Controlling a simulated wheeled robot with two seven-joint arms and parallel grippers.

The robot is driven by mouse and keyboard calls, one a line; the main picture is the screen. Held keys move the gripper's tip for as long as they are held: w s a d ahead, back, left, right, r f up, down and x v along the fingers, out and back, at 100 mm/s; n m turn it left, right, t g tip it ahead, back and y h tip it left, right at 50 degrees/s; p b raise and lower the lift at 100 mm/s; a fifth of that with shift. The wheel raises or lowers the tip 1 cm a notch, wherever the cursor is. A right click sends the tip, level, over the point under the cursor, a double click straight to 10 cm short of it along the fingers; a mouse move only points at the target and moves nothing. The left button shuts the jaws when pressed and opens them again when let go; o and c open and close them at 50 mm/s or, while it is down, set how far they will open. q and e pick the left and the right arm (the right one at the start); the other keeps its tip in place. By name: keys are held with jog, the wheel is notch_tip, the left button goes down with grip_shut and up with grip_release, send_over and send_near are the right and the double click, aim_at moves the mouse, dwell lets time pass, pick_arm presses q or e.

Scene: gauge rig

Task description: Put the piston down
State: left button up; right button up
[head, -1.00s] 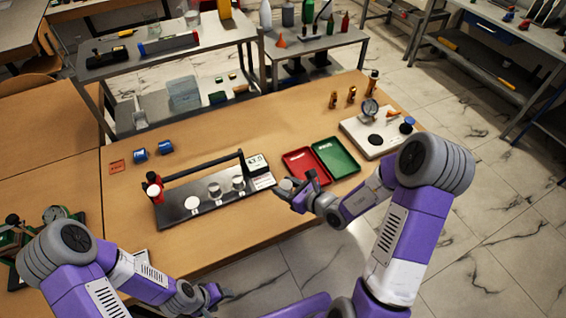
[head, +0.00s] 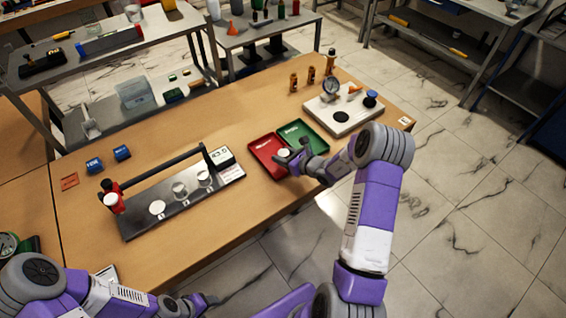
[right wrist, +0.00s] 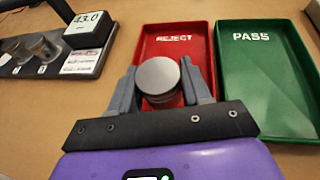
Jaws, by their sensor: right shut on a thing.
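My right gripper (right wrist: 160,92) is shut on a grey metal piston (right wrist: 159,77), with one finger on each side of it. In the right wrist view the piston shows in front of the near part of the red REJECT tray (right wrist: 176,40); I cannot tell whether it touches the tray. The green PASS tray (right wrist: 262,60) is just to the right. In the head view the right gripper (head: 291,158) is at the red tray (head: 262,146), beside the green tray (head: 318,138). My left arm is at the lower left; its gripper (head: 200,304) is too small to read.
A dark rack (head: 135,222) with numbered places and several metal pieces stands left of the trays, with a display (head: 222,157) reading about 43. A dial gauge on a pale plate (head: 365,112) is at the right. Two blue blocks (head: 122,152) lie at the left.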

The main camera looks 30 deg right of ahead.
notch_tip(320, 180, down, 3)
jog(key=shift+f+b, duration=0.2)
jog(key=shift+b, duration=0.15)
jog(key=shift+f, duration=0.1)
jog(key=o, duration=1.1)
